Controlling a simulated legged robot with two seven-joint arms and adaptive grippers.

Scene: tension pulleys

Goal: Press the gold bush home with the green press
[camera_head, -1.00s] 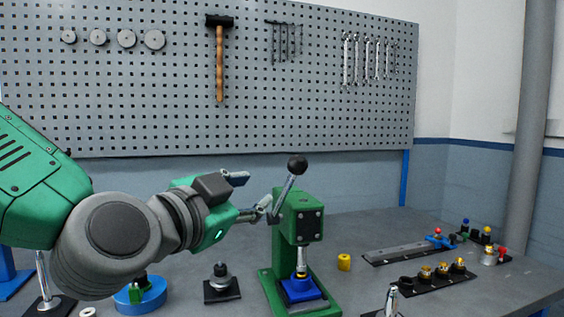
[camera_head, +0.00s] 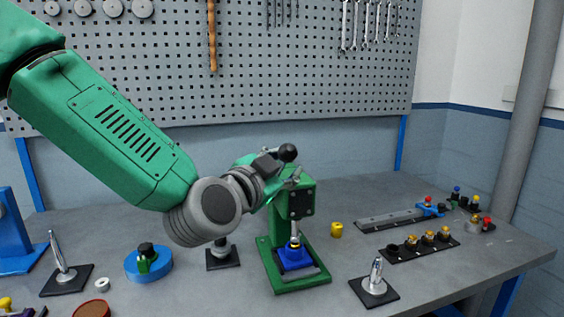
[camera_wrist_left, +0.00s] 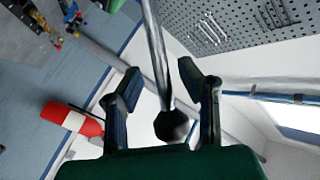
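The green press (camera_head: 284,258) stands on the bench, its lever ending in a black knob (camera_head: 288,152). A blue fixture (camera_head: 295,258) sits under the ram. A small gold piece (camera_head: 295,243), apparently the gold bush, shows between the ram tip and the fixture; how deep it sits is too small to tell. My left gripper (camera_head: 284,172) is at the lever. In the left wrist view, its two fingers stand apart (camera_wrist_left: 160,78) on either side of the lever rod (camera_wrist_left: 157,50), with the knob (camera_wrist_left: 171,126) nearer the palm. My right gripper is not in view.
A yellow cylinder (camera_head: 336,230) stands right of the press. A black rack (camera_head: 400,255) with gold-topped parts and a grey rail (camera_head: 388,219) lie farther right. A chrome post on a black plate (camera_head: 374,287) stands front right. A blue round stand (camera_head: 148,266) is at left.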

